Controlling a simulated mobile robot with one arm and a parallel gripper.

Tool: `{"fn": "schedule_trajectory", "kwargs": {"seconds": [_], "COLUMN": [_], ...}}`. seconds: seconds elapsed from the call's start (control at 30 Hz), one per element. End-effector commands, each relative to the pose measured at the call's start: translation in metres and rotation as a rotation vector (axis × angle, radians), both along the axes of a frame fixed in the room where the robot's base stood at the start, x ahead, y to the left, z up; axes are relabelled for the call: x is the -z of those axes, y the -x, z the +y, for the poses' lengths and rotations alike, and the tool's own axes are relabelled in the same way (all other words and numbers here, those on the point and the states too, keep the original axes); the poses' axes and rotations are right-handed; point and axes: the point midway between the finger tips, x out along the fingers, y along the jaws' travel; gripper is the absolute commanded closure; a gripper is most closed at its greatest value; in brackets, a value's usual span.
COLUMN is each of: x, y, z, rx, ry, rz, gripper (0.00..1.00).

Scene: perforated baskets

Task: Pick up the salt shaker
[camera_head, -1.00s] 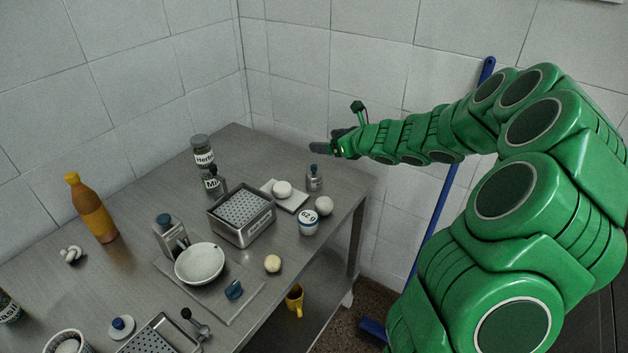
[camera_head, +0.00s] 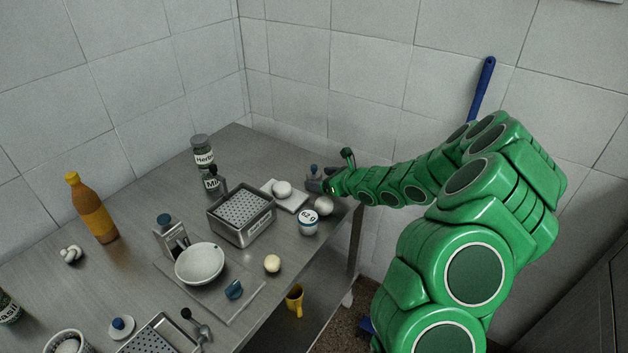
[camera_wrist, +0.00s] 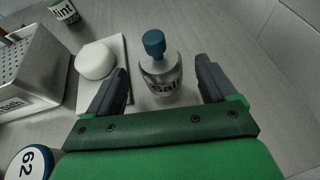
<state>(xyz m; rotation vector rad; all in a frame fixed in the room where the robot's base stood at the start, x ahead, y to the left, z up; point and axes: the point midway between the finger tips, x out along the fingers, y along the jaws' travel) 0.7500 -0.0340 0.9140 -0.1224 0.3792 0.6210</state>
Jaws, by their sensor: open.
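The salt shaker (camera_wrist: 161,72) is a small metal pot with a blue knob and a "Salt" label. It stands upright on the steel table. In the wrist view it is between the two open fingers of my gripper (camera_wrist: 161,90), with a gap on each side. In the head view the salt shaker (camera_head: 314,172) shows only its top part, and my gripper (camera_head: 316,186) hides most of its body. The fingers are low, close to the table.
A white board (camera_wrist: 119,76) with a white ball (camera_wrist: 96,60) lies just left of the left finger. The tabletop (camera_wrist: 225,45) right of and behind the shaker is clear.

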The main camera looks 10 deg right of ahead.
Motion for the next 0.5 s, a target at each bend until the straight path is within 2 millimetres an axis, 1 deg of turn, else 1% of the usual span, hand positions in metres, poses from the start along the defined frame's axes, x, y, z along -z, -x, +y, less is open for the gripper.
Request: {"fn": "schedule_trajectory", "kwargs": {"seconds": [0.17,0.4,0.5], "x": [0.006,0.017,0.019], "y": [-0.008,-0.031,-0.037], "z": [0.007,0.022,0.026], "rx": [-0.001,0.0,0.001], "ry": [0.0,0.005,0.004], "rz": [0.002,0.001,0.001], "gripper": [0.16,0.16,0.16]}}
